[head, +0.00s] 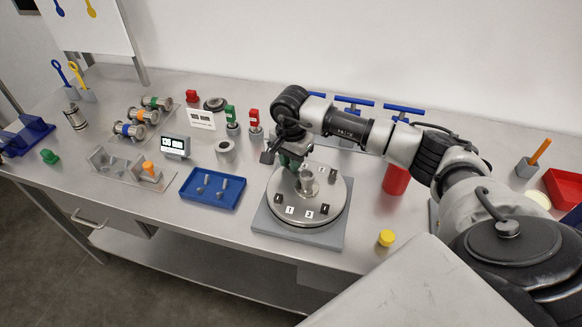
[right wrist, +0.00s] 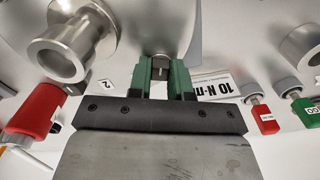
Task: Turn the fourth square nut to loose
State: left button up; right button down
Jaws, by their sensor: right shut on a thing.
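A round steel lid (head: 283,203) with a short central pipe (head: 308,185) and numbered tags around its rim sits on a grey square base (head: 262,229). My right gripper (head: 290,164) reaches down at the lid's far left side, behind the pipe. In the right wrist view its green fingers (right wrist: 161,78) are shut on a dark square nut (right wrist: 160,67). The steel pipe (right wrist: 62,55) shows at the upper left there, with a tag reading 2 beside it. I cannot read the number of the held nut. My left gripper is not in view.
A blue tray (head: 213,204) with small parts stands left of the lid. A red cylinder (head: 395,180) and a yellow cap (head: 386,238) are to the right. Blue-handled valves (head: 354,104) stand behind my arm. The front table edge beside the blue tray is clear.

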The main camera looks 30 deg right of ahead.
jog(key=shift+n+b, duration=1.2)
jog(key=shift+n, duration=0.1)
jog(key=c, duration=1)
grip_release()
jog(key=shift+c, duration=0.2)
jog(key=shift+r, duration=0.1)
notch_tip(320, 180, up, 11)
jog(key=b, duration=0.2)
jog(key=shift+f, duration=0.2)
